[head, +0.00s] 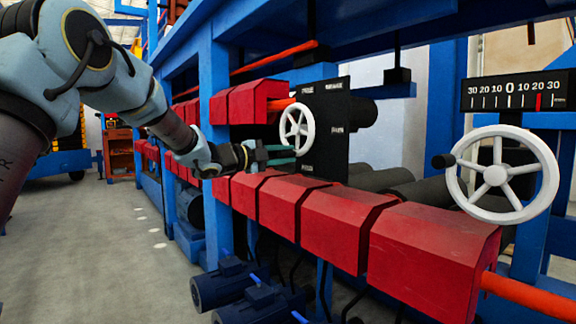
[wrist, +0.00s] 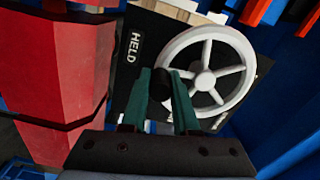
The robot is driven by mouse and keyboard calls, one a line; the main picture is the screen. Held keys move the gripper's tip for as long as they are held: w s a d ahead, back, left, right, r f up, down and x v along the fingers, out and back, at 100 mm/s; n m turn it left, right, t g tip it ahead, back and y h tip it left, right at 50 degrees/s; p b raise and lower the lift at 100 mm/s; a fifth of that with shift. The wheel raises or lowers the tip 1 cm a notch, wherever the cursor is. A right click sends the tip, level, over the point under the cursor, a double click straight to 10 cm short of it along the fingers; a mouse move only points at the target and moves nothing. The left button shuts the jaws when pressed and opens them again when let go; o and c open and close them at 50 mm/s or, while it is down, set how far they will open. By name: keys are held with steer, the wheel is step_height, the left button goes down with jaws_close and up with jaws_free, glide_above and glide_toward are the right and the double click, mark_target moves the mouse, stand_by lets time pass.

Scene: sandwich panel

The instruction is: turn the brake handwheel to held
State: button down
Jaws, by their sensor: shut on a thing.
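A white-on-black label reading HELD (wrist: 133,47) is on the plate, left of the wheel. My gripper (head: 281,154) reaches the wheel's lower left side in the head view. In the wrist view, its green fingers (wrist: 163,84) are shut on the wheel's black knob (wrist: 160,83), at the rim's left side. The fingers partly hide the knob. Other plate labels are too small to read.
A larger white handwheel (head: 496,174) with a black knob stands at right under a scale (head: 517,90) with a red mark. Red covers (head: 345,222) run below my gripper, and a blue frame (head: 214,130) stands beside my arm. Grey floor at left is clear.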

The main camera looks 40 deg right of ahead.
steer(key=shift+w+f+m+b, duration=0.15)
steer(key=shift+w+m+b, duration=0.15)
stand_by(0.4)
steer(key=c, duration=0.7)
jaws_free()
steer(key=a, duration=1)
steer(key=shift+w+a+b, duration=0.3)
steer(key=shift+a+b, duration=0.1)
steer(key=shift+w, duration=0.1)
